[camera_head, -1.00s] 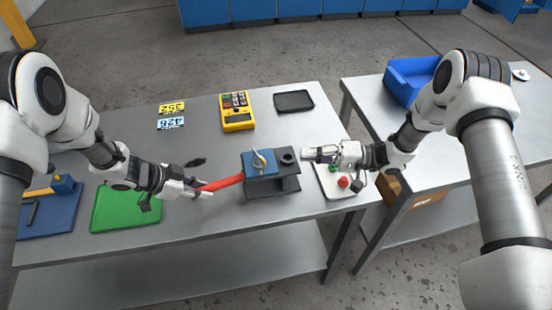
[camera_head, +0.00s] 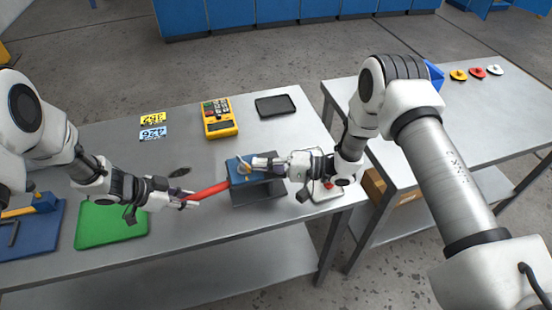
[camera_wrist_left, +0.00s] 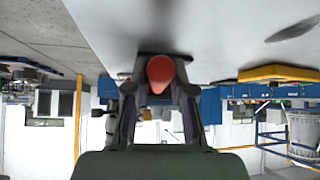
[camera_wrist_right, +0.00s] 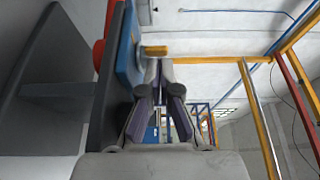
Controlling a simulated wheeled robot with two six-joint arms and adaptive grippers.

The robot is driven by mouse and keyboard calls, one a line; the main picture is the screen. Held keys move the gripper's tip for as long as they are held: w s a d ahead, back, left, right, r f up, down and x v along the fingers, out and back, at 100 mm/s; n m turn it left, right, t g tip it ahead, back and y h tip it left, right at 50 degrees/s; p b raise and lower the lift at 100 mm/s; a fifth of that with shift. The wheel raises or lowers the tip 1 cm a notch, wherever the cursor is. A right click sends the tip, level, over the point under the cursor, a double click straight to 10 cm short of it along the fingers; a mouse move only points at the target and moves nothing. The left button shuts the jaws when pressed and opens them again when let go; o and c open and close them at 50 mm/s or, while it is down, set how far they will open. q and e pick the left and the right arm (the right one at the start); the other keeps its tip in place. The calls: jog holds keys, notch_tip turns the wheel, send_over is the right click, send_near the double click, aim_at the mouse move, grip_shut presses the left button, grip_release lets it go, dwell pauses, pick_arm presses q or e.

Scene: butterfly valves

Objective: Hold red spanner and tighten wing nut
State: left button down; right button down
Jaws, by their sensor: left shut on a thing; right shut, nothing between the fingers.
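The red spanner (camera_head: 208,190) reaches from my left gripper (camera_head: 190,200) to the left side of the block fixture. Its rounded red end shows between the fingers in the left wrist view (camera_wrist_left: 160,72). My left gripper is shut on it. The fixture (camera_head: 258,194) is dark grey with a blue plate (camera_head: 240,178) on top. The wing nut (camera_head: 243,166) is yellowish and stands on the blue plate, partly behind my right fingers. My right gripper (camera_head: 257,163) is shut with nothing between its fingers, at the nut's right. In the right wrist view the yellow nut (camera_wrist_right: 154,50) is just beyond the fingertips.
A yellow meter (camera_head: 219,120) and a black tray (camera_head: 275,105) lie behind the fixture. A green mat (camera_head: 110,225) and a blue mat (camera_head: 30,240) lie at the left. A white tray (camera_head: 328,195) is under my right arm. A second table stands at the right.

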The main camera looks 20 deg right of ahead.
jog(key=shift+s+a, duration=0.1)
jog(key=shift+a, duration=0.15)
jog(key=shift+s+a+m+t, duration=0.2)
jog(key=shift+a+m+t, duration=0.1)
jog(key=shift+m+t, duration=0.15)
jog(key=shift+s+a+m+t+h, duration=0.15)
jog(key=shift+m+t+h, duration=0.25)
jog(key=shift+t, duration=0.15)
jog(key=shift+s+a+m+t+h, duration=0.15)
jog(key=shift+m+t+h, duration=0.25)
jog(key=shift+t, duration=0.1)
pick_arm(q)
jog(key=shift+d, duration=0.1)
pick_arm(e)
jog(key=shift+s+a+t, duration=0.2)
jog(key=shift+t, duration=0.1)
pick_arm(q)
jog(key=shift+w+d, duration=0.1)
jog(key=shift+d, duration=0.15)
pick_arm(e)
jog(key=shift+f, duration=0.15)
pick_arm(q)
jog(key=shift+f, duration=0.1)
pick_arm(e)
jog(key=shift+d, duration=0.15)
